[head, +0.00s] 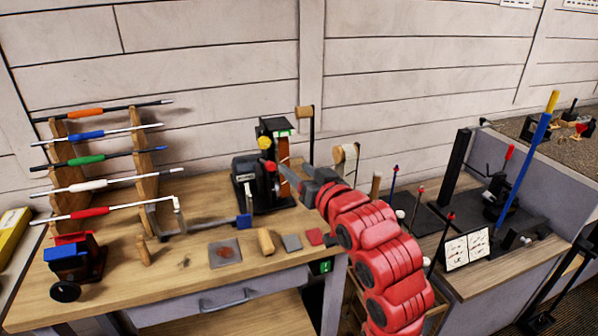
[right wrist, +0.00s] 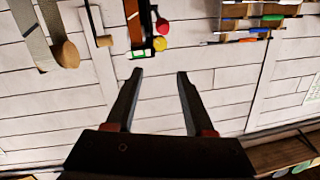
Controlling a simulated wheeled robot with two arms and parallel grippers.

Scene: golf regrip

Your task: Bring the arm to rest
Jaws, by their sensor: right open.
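My right arm (head: 385,260), red with dark joints, reaches in from the bottom right of the head view. Its gripper (head: 284,172) is raised in front of the black bench machine (head: 272,140) on the wooden workbench. In the right wrist view the gripper (right wrist: 160,75) has its two dark fingers spread apart with nothing between them. Behind them is the pale plank wall (right wrist: 200,95). My left arm and gripper are not in view.
A wooden rack (head: 146,165) on the left holds several clubs with coloured grips. A red and blue device (head: 75,255), a wooden block (head: 265,241) and small pads lie on the workbench (head: 190,285). A blue shaft (head: 523,165) leans at the right-hand station.

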